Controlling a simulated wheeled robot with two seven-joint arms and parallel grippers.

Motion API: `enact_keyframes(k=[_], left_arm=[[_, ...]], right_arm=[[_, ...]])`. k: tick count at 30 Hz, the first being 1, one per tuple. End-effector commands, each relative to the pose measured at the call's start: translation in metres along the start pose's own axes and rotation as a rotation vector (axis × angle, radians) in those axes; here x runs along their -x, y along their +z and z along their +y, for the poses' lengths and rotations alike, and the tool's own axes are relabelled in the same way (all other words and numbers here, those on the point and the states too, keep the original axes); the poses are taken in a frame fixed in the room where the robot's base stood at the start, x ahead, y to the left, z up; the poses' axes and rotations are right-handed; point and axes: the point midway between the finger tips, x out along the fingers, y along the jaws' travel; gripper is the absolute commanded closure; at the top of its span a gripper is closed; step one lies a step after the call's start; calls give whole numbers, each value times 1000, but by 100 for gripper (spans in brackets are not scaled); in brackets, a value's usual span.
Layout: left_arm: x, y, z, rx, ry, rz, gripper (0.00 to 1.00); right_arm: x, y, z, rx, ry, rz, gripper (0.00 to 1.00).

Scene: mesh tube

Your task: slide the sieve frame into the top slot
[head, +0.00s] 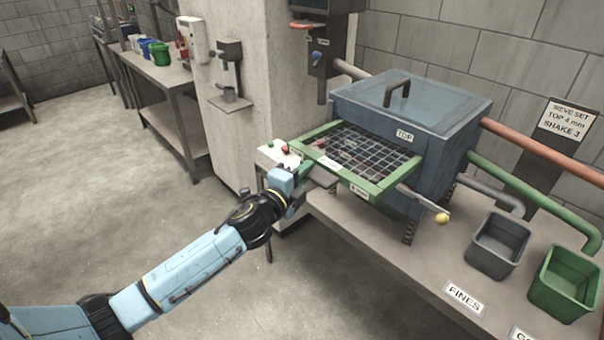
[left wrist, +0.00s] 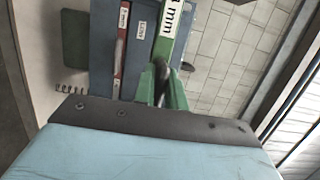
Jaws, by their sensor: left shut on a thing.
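The sieve frame (head: 375,187) is green-rimmed with a dark wire mesh and several small bits lying on it. It lies roughly level at the front of the blue sieve box (head: 455,110), beside the TOP label (head: 405,135). Much of its mesh shows outside; how deep its far edge sits in the slot is hidden. My left gripper (head: 302,172) is shut on the frame's near left side. In the left wrist view its green fingers (left wrist: 162,88) meet the green bar, which bears a white "mm" label (left wrist: 168,22). My right gripper is not in view.
A lever with a yellow knob (head: 441,218) sticks out below the frame's right corner. A grey bin (head: 498,243) and a green bin (head: 566,280) stand on the bench (head: 400,255) at right. A red-edged strip (left wrist: 121,45) shows on the box front.

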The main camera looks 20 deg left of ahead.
Motion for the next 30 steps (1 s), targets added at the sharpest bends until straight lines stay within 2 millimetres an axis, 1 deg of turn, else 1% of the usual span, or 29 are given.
enact_keyframes(k=[1, 27, 28, 30], left_arm=[[-2, -1, -3, 2, -7, 2, 100], [-22, -6, -3, 2, -7, 2, 100], [-21, -6, -3, 2, -7, 2, 84], [-21, -6, -3, 2, -6, 2, 74]], right_arm=[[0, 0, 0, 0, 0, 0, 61], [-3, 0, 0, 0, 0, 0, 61], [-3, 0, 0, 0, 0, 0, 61], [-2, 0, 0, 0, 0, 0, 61]])
